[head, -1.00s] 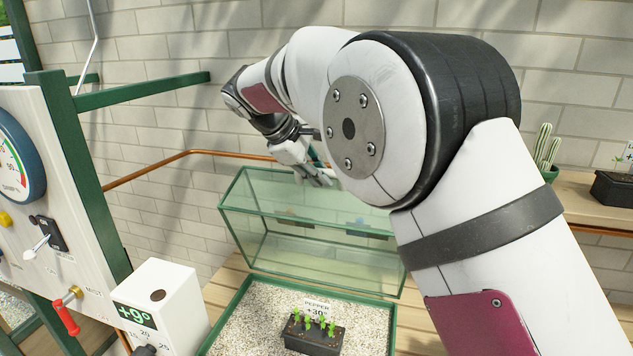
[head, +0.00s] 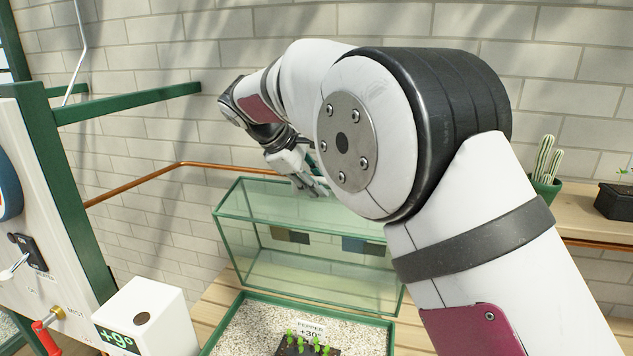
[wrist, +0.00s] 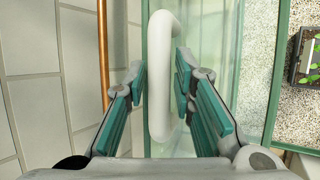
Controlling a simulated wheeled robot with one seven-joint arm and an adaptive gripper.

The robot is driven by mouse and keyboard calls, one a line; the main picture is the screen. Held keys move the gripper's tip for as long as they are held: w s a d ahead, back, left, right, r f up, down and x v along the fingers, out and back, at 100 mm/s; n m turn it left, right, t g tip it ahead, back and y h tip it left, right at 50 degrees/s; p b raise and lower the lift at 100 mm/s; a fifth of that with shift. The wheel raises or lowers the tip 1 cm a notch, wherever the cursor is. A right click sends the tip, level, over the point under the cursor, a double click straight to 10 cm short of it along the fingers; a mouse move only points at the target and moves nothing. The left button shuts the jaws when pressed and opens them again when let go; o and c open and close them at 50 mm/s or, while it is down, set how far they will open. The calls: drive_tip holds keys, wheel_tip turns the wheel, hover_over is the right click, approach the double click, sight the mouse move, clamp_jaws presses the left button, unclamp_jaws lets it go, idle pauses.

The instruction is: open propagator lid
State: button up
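The propagator lid (head: 300,268) is a clear glass box with green edges. In the head view it stands raised and tipped up behind the gravel-filled base (head: 236,306), whose green rim shows. The lid's white handle (wrist: 160,125) is a thick curved bar in the wrist view. My gripper (wrist: 160,78) has its teal-padded fingers on either side of this handle, with a small gap showing, so it looks open. In the head view my gripper (head: 315,187) is at the upper part of the lid, and the handle is hard to make out there.
A black pot with green seedlings (head: 308,346) and a PEPPER +30° label sits on the gravel. A white box reading +9° (head: 148,312) and a control panel (head: 35,240) stand at left. A copper pipe (head: 150,180) runs along the brick wall. A cactus (head: 546,165) stands at right.

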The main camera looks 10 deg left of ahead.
drive_tip(key=v, duration=1.2)
drive_tip(key=s+d+r+m+g+y, duration=0.15)
drive_tip(key=s+d+m, duration=0.3)
drive_tip(key=d, duration=0.85)
drive_tip(key=s+d+r+m+y, duration=0.1)
drive_tip(key=s+d+r+m, duration=0.15)
drive_tip(key=s+d, duration=0.7)
drive_tip(key=s+d+f+m+y, duration=0.1)
drive_tip(key=s+d+f+m, duration=0.3)
drive_tip(key=s+d+f, duration=0.2)
drive_tip(key=s+d+f+m+y, duration=0.1)
drive_tip(key=s+d+f+m, duration=0.3)
drive_tip(key=s+d+f, duration=0.3)
drive_tip(key=s+d, duration=0.1)
drive_tip(key=s, duration=0.3)
drive_tip(key=shift+s+m+t+y, duration=0.35)
drive_tip(key=shift+m, duration=0.05)
